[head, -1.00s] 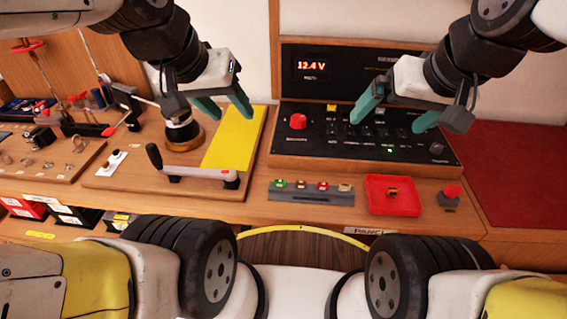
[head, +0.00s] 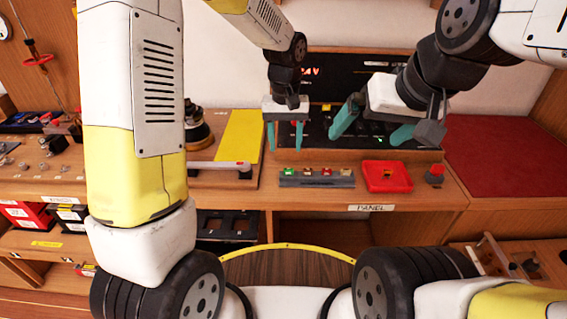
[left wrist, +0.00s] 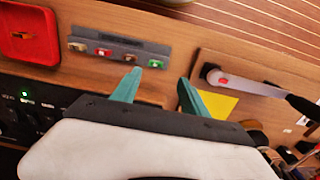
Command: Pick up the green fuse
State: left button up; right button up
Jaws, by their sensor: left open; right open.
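The green fuse (head: 291,171) sits at the left end of a grey rack (head: 317,181) on the bench. In the left wrist view the green fuse (left wrist: 155,64) is at the rack's right end, close to the fingertips. My left gripper (head: 285,149) is open and empty, pointing down just above and behind the rack. Its teal fingers also show in the left wrist view (left wrist: 159,76), apart, with nothing between them. My right gripper (head: 367,138) is open and empty in front of the panel, to the right.
Red and yellowish fuses share the rack. A red tray (head: 370,186) holding a small dark-and-orange piece stands to its right, with a red-topped knob (head: 435,173) beyond. A lever handle (head: 225,167) and yellow plate (head: 239,137) lie left. The black panel (head: 318,100) stands behind.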

aim_at(288, 169)
pick_arm(q)
jog(key=f, duration=0.5)
jog(key=d+f, duration=0.1)
jog(key=f, duration=0.2)
jog(key=shift+w+f, duration=0.15)
jog(key=shift+f, duration=0.15)
jog(key=shift+c, duration=0.4)
grip_shut()
